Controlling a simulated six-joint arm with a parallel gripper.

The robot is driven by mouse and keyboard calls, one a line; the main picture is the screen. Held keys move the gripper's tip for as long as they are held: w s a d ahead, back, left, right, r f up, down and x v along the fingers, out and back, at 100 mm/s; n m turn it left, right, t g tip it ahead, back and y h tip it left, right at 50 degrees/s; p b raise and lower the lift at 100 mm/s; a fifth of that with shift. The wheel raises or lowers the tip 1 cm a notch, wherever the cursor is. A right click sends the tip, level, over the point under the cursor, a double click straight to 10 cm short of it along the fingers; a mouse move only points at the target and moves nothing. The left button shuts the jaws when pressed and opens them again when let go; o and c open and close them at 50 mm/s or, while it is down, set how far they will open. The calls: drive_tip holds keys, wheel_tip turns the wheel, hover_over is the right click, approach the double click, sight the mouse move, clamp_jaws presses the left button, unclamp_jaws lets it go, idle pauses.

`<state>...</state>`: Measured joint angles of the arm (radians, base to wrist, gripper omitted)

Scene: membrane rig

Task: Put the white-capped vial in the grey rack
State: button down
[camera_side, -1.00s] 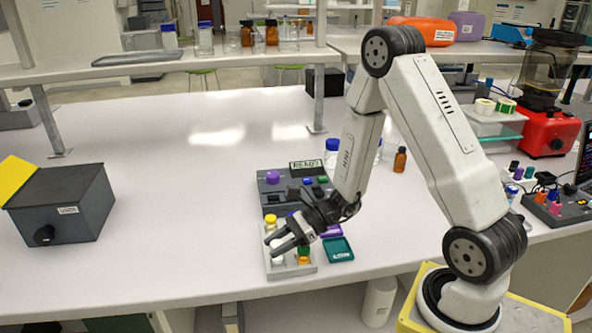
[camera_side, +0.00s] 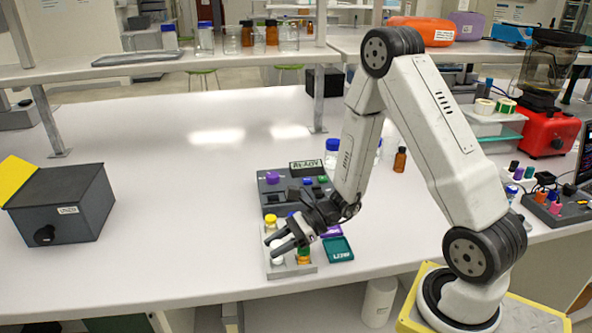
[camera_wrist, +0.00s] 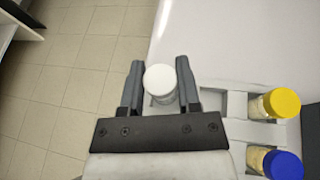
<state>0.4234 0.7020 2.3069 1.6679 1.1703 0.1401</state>
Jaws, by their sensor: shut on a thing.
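The white-capped vial (camera_wrist: 160,82) stands between the two fingers of my gripper (camera_wrist: 160,88) in the wrist view, and the fingers are shut on it. In the side view my gripper (camera_side: 275,246) is low over the front left part of the grey rack (camera_side: 300,269), and a white cap (camera_side: 277,258) shows by the fingertips. The rack also shows to the right of the vial in the wrist view (camera_wrist: 208,98). The vial's lower part is hidden, so I cannot tell whether it sits in a rack hole.
A yellow-capped vial (camera_wrist: 281,103) and a blue-capped vial (camera_wrist: 283,165) are right of my gripper in the wrist view. A green-capped amber vial (camera_side: 304,252) is close beside the fingers. A teal tray (camera_side: 338,249) lies right of the rack.

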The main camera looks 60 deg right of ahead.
sight(278, 241)
drive_tip(key=shift+s, duration=0.2)
drive_tip(key=shift+w+r, duration=0.15)
drive_tip(key=shift+r, duration=1.15)
drive_tip(key=shift+r, duration=0.1)
drive_tip(key=shift+w+d+r, duration=0.15)
drive_tip(key=shift+d+r, duration=0.15)
drive_tip(key=shift+d, duration=0.05)
drive_tip(key=d+r+m+t+h, duration=0.6)
drive_tip(key=d+r+m+h, duration=0.2)
drive_tip(key=d, duration=0.4)
wheel_tip(278, 241, up, 2)
drive_tip(key=shift+d+r+m+h, duration=0.1)
drive_tip(key=shift+d+m+h, duration=0.3)
drive_tip(key=shift+m, duration=0.2)
drive_tip(key=shift+w, duration=0.2)
